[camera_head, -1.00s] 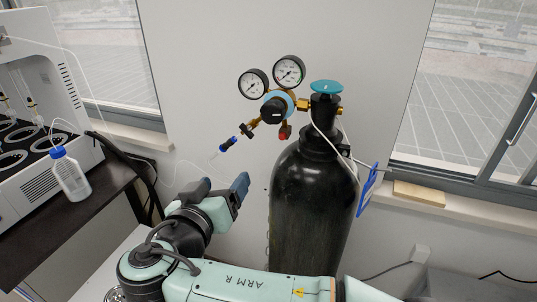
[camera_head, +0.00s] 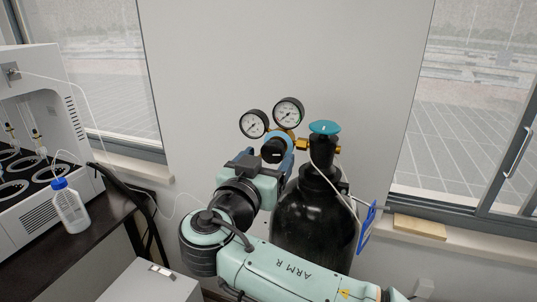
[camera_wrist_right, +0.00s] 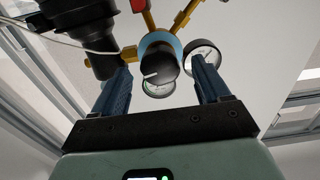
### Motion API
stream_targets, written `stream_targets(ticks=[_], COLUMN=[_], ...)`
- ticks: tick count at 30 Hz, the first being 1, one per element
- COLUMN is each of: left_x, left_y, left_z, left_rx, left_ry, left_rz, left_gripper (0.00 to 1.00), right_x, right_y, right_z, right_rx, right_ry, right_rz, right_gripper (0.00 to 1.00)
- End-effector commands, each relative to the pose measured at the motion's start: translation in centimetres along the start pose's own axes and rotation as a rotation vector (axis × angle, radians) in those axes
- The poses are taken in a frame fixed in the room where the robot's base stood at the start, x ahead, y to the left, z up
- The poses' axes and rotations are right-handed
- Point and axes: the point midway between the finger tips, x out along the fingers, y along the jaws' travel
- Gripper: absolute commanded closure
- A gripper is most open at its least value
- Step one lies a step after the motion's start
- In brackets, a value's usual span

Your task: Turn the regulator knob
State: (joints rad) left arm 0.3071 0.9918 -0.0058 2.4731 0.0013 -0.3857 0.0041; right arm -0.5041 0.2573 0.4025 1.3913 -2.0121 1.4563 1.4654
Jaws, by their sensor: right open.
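The regulator knob (camera_head: 273,151) is a black cylinder on the regulator's blue round body, below two dial gauges (camera_head: 271,119). In the right wrist view the knob (camera_wrist_right: 160,66) has a pale mark and shows between the fingers. My right gripper (camera_head: 264,154) is open just in front of the knob. In the wrist view its two blue fingers (camera_wrist_right: 161,66) stand on either side of the knob, with visible space at both sides. I cannot tell whether the fingertips reach past the knob's face. My left gripper is not in view.
A black gas cylinder (camera_head: 302,222) with a teal valve wheel (camera_head: 324,127) stands just right of the regulator, close to my right arm. At left, a white machine (camera_head: 35,130) and a blue-capped bottle (camera_head: 70,207) stand on a dark table. Free wall lies behind.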

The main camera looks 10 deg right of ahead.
Motion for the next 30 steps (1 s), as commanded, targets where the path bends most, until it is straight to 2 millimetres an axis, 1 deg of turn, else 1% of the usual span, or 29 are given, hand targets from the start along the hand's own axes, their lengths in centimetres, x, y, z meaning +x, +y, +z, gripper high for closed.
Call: stream_targets(ticks=[1, 4, 13, 14, 15, 17, 18, 26, 30], left_x=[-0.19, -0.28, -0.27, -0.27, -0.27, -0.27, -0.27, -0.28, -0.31], left_y=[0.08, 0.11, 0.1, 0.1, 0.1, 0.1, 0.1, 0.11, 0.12], left_z=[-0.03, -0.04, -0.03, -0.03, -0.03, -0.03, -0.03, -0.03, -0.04], left_rx=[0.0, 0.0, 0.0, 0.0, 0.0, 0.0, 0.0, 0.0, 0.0], left_ry=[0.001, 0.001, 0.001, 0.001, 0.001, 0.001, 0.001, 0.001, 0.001], left_rz=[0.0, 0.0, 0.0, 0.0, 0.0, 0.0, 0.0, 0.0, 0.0], left_gripper=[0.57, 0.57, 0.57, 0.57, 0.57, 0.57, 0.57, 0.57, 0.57], right_x=[0.54, 1.04, 1.21, 1.21, 1.2, 1.2, 1.19, 1.18, 1.2], right_y=[0.06, 0.03, 0.02, 0.02, 0.02, 0.02, 0.02, 0.03, 0.05], right_z=[-0.07, -0.04, 0.05, 0.05, 0.05, 0.05, 0.05, 0.05, 0.06], right_rx=[0.0, 0.0, 0.0, 0.0, 0.0, 0.0, 0.0, -0.013, -0.054], right_ry=[0.0, 0.0, 0.0, 0.0, 0.0, 0.0, 0.0, -0.001, -0.001], right_rz=[0.002, 0.0, 0.0, 0.0, 0.0, 0.0, 0.0, 0.0, 0.001], right_gripper=[0.24, 0.24, 0.24, 0.34, 0.47, 0.67, 0.8, 0.8, 0.8])
